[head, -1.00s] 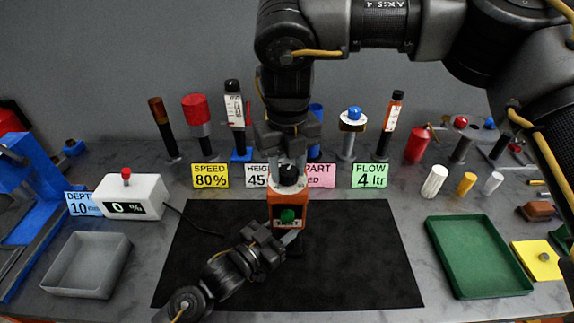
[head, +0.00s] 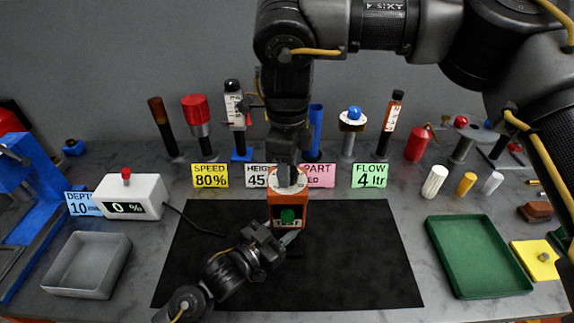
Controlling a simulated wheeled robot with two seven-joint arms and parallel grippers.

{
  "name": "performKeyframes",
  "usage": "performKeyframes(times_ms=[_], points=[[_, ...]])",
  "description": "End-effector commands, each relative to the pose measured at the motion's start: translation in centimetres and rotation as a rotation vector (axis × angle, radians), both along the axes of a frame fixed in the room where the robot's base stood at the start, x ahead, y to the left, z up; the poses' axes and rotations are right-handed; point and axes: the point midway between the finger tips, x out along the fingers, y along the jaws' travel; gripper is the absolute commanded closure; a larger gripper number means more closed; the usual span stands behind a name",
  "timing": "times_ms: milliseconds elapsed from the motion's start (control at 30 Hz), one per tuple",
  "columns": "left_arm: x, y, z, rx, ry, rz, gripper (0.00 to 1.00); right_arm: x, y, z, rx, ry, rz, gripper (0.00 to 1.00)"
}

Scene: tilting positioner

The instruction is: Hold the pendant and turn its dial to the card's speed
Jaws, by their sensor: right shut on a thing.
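The pendant (head: 274,211) is an orange box with a green button on its front, upright on the black mat. A pale round dial scale (head: 298,188) shows on its top. My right gripper (head: 287,176) comes down from above and is shut on the dial's dark knob, which it mostly hides. My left gripper (head: 288,239) is at the pendant's lower front; its fingers are partly hidden and I cannot tell whether they grip it. The yellow speed card (head: 211,176) reads 80%. The white display box (head: 131,197) reads 0 with a percent-like sign.
Other cards for depth, height, part and flow (head: 369,175) stand along the back, before several upright tools. A grey tray (head: 87,292) is at left and a green tray (head: 479,293) at right. The black mat (head: 365,260) is clear around the pendant.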

Motion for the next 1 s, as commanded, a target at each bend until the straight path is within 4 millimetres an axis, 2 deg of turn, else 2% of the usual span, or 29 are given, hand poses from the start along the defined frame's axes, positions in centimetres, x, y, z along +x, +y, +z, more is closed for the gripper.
performKeyframes(times_ms=[500,1000], points=[[0.23,0.28,-0.03,0.000,0.001,0.008,1.00,-0.04,-0.13,-0.03,-0.004,0.004,0.400,0.85],[0.21,0.28,-0.03,0.001,0.001,0.008,1.00,-0.03,-0.13,-0.03,-0.004,0.004,0.525,0.85]])
